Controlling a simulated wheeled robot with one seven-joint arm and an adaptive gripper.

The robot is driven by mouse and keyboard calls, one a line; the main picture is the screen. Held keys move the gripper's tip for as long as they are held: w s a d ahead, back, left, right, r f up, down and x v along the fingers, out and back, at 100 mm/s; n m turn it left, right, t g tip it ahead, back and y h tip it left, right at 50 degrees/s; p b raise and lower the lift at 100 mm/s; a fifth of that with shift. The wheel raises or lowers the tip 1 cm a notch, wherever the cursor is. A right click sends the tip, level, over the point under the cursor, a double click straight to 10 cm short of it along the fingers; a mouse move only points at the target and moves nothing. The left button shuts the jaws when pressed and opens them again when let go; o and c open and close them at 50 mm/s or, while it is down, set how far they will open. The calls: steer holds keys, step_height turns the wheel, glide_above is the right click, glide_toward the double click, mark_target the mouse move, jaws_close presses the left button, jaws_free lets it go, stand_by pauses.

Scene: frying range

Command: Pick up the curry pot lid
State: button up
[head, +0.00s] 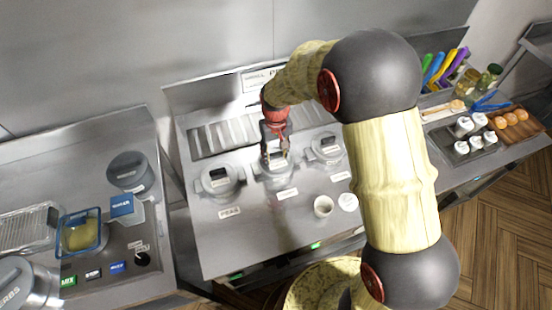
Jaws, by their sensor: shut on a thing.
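Three round grey pots with lids are set in a row in the steel counter. My gripper (275,158) points down at the middle pot's lid (277,171) and is shut on it, at the handle in the lid's middle. The lid looks level and on its pot; whether there is a gap under it I cannot tell. The label (288,194) in front of this pot is too small to read surely. My fingers hide part of the handle.
The left lidded pot (220,181), labelled PEAS, and the right lidded pot (327,150) stand close on both sides. A ribbed steel panel (220,137) lies behind.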

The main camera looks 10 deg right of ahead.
steer(key=shift+r, duration=0.15)
steer(key=shift+r, duration=0.3)
step_height(320, 180, up, 2)
steer(key=shift+w+p, duration=0.1)
steer(key=shift+p, duration=0.2)
steer(key=s+d+r+p, duration=0.2)
steer(key=s+d+r, duration=0.1)
steer(key=s+r, duration=0.3)
steer(key=s+d+r+p, duration=0.3)
steer(key=s+r, duration=0.3)
steer(key=r, duration=0.2)
steer(key=shift+s+r, duration=0.35)
steer(key=shift+s, duration=0.05)
steer(key=shift+d+f, duration=0.1)
